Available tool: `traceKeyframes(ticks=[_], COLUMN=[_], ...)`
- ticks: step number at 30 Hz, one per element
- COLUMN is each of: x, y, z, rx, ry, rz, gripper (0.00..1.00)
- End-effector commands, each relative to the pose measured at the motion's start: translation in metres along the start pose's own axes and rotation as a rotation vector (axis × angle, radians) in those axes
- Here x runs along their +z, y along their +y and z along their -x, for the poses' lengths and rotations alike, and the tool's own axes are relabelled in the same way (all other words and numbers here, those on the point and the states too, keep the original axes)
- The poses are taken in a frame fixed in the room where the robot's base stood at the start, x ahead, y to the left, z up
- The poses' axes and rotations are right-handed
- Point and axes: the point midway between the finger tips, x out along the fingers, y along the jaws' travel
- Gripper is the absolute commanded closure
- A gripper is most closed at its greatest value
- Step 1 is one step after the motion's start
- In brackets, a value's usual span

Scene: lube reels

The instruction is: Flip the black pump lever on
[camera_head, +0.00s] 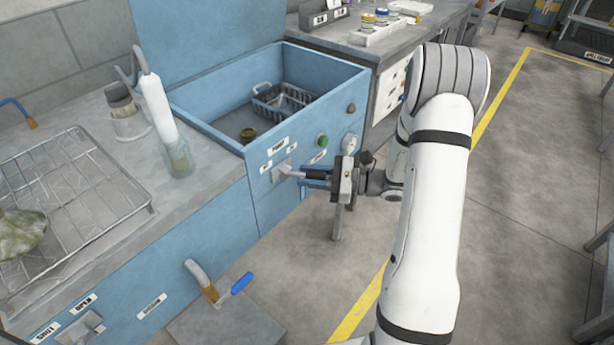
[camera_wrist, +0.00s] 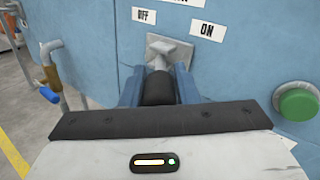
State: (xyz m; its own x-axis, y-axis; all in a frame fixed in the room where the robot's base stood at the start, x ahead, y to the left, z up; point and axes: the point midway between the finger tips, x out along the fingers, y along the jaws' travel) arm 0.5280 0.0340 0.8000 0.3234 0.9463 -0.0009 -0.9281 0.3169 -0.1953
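The pump lever has a black grip (camera_head: 315,174) on a pale metal stem, which comes out of a metal plate (camera_wrist: 168,50) on the blue cabinet front. In the wrist view the black grip (camera_wrist: 158,90) lies between the two blue fingers of my gripper (camera_wrist: 160,85), with no clear gap on either side. My gripper (camera_head: 318,180) appears shut on it. The OFF label (camera_wrist: 144,15) is up and left of the plate, and the ON label (camera_wrist: 207,31) is to its right. The stem slants slightly left as it comes toward the wrist camera.
A green button (camera_wrist: 298,102) is right of the lever; it also shows in the head view (camera_head: 322,141). A round gauge (camera_head: 349,143) is beside it. A bent pipe with a blue-handled valve (camera_head: 241,284) stands lower left. An open blue bin (camera_head: 225,138) is above.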

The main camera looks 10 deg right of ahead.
Motion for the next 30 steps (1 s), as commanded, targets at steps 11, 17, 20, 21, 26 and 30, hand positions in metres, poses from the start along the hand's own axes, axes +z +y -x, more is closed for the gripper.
traceKeyframes(ticks=[11,17,20,21,26,30], x=[0.0,0.0,0.0,0.0,0.0,0.0], y=[0.0,0.0,0.0,-0.001,0.0,0.0], z=[-0.001,0.009,0.025,0.033,0.059,0.073], rx=[0.0,-0.001,-0.003,-0.005,-0.004,-0.002], ry=[-0.001,0.0,0.001,0.001,0.0,0.0], rz=[0.0,0.0,0.0,0.0,0.0,0.0], gripper=[0.53,0.53,0.53,0.53,0.53,0.53])
